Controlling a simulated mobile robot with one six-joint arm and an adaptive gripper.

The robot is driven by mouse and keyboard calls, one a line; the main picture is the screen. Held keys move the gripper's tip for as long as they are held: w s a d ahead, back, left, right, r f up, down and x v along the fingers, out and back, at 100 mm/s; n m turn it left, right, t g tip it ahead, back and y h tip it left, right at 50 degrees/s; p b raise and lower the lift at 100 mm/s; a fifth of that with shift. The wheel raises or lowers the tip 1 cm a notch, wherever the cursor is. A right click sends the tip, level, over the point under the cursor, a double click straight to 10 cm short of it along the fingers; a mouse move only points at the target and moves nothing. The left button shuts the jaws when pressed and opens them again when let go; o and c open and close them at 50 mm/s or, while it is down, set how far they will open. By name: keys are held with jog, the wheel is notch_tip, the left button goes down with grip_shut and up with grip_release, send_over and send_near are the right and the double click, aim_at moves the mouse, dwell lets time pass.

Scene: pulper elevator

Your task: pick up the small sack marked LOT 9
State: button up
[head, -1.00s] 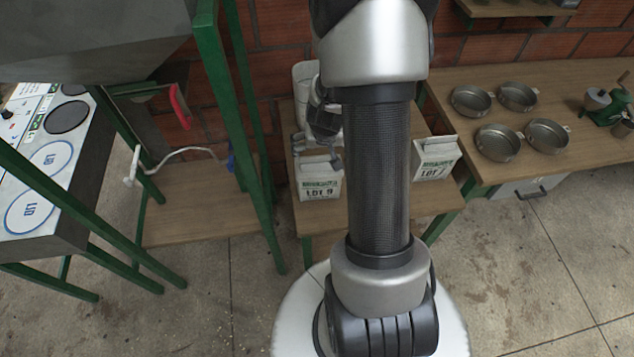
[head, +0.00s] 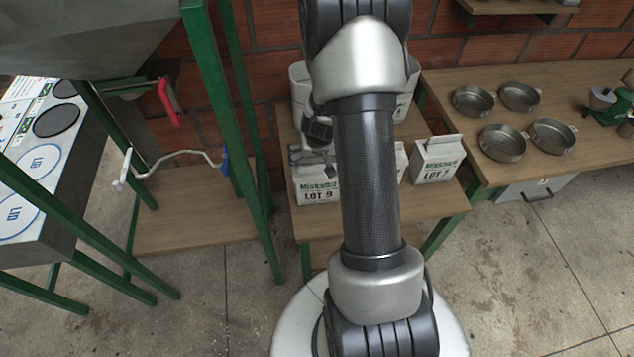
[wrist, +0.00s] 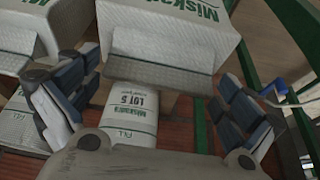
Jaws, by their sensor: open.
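The small white sack marked LOT 9 (head: 318,192) stands upright at the front left of the low wooden table, its upper part partly hidden by my gripper (head: 312,155). In the wrist view my gripper (wrist: 152,80) is open. Between its fingers is the folded top flap of a white sack with green "Miskad..." lettering (wrist: 165,45); its lot mark is out of that view. I cannot tell whether either finger touches the flap. My arm crosses the middle of the head view.
The LOT 7 sack (head: 437,160) stands to the right; another sack between is mostly hidden by my arm. A LOT 5 sack (wrist: 132,112) shows behind, with more white sacks (wrist: 42,28) beside it. Green posts (head: 225,110) rise at left. Metal pans (head: 503,142) sit on the right bench.

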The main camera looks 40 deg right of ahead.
jog(key=c, duration=1.8)
jog(key=shift+r, duration=0.2)
